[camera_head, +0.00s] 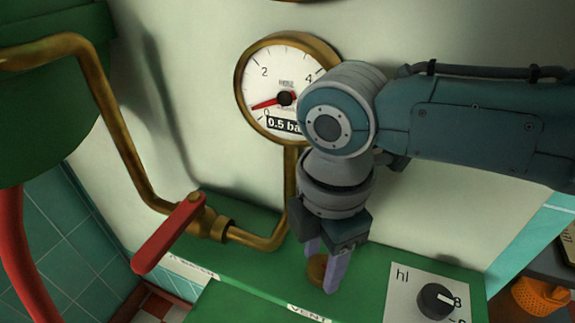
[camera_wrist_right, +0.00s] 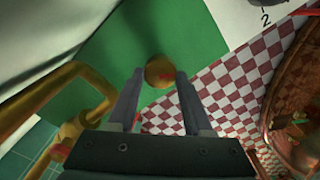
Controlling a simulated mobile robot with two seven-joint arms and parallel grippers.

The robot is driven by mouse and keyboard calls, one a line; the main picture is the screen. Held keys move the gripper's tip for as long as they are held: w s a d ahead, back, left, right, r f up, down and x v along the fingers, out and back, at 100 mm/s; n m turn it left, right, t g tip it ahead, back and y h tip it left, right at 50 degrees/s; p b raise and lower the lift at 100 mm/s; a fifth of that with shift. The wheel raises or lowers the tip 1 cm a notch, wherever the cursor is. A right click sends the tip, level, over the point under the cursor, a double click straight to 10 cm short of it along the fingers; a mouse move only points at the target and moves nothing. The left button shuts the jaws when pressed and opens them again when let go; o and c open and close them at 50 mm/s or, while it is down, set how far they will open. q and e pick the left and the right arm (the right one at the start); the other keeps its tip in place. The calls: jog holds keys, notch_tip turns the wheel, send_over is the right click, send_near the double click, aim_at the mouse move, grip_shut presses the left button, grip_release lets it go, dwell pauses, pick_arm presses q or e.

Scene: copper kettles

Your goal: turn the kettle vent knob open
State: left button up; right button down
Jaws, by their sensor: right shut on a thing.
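The vent knob (camera_head: 316,269) is a small round brass knob on the green panel, above a white label reading VENT (camera_head: 309,314). My right gripper (camera_head: 322,274) points down at the panel with its two fingers on either side of the knob, shut on it. The fingers partly hide the knob in the head view. In the right wrist view the knob (camera_wrist_right: 159,71) shows as a brass disc between the fingertips. Its turned position cannot be read. My left gripper is not in view.
A pressure gauge (camera_head: 270,80) reads about 0.5 bar, partly behind my right arm. A red lever valve (camera_head: 170,232) on a brass pipe (camera_head: 115,130) is left of the knob. A black dial (camera_head: 436,301) on a white plate sits to the right.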

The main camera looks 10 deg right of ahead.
aim_at(320, 267)
jog(key=shift+a, duration=0.1)
jog(key=shift+c, duration=1.5)
grip_release()
notch_tip(320, 267, up, 10)
jog(key=shift+p, duration=0.35)
